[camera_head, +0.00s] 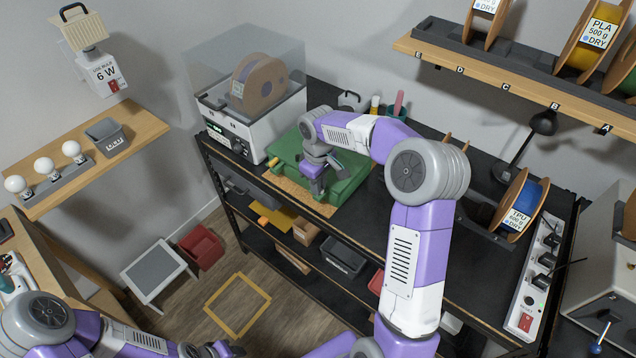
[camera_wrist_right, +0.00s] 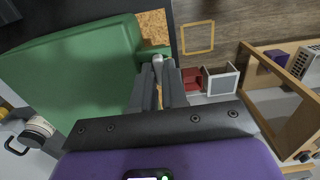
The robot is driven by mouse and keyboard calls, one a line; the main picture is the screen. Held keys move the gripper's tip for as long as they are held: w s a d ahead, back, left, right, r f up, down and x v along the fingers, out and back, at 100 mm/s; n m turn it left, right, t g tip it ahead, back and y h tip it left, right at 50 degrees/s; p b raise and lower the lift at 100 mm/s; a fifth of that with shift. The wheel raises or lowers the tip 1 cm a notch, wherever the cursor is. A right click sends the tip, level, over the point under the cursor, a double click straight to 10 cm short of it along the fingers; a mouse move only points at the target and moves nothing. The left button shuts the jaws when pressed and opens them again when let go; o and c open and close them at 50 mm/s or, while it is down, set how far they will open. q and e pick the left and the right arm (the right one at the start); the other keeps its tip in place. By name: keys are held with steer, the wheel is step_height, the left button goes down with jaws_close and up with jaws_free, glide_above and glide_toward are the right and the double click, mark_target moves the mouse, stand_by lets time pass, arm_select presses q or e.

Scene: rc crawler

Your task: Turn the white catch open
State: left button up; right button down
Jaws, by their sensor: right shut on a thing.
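The green case (camera_head: 345,172) lies on the black bench on a cork-like mat, and its green side fills the left of the right wrist view (camera_wrist_right: 75,70). My right gripper (camera_head: 317,188) points down at the case's front edge. In the right wrist view its two grey fingers (camera_wrist_right: 158,85) are close together around a small pale piece, apparently the white catch (camera_wrist_right: 157,60), beside a green lug of the case. The fingers hide most of the catch, so its angle cannot be told. My left gripper (camera_head: 215,350) shows only partly at the bottom edge, and its jaws are unclear.
A white machine with a clear cover (camera_head: 250,120) stands left of the case. A black lamp (camera_head: 540,122), a blue filament spool (camera_head: 522,205) and a power strip (camera_head: 537,270) are on the right of the bench. A spool shelf (camera_head: 480,70) hangs above.

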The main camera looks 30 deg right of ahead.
steer(key=shift+m, duration=0.4)
steer(key=m, duration=0.3)
steer(key=shift+m, duration=0.4)
steer(key=m, duration=0.4)
steer(key=shift+p, duration=0.3)
steer(key=m, duration=0.5)
steer(key=shift+p, duration=0.4)
steer(key=m+p, duration=0.1)
steer(key=m, duration=0.3)
steer(key=shift+m, duration=0.3)
steer(key=c, duration=1.4)
jaws_free()
steer(key=shift+c, duration=0.2)
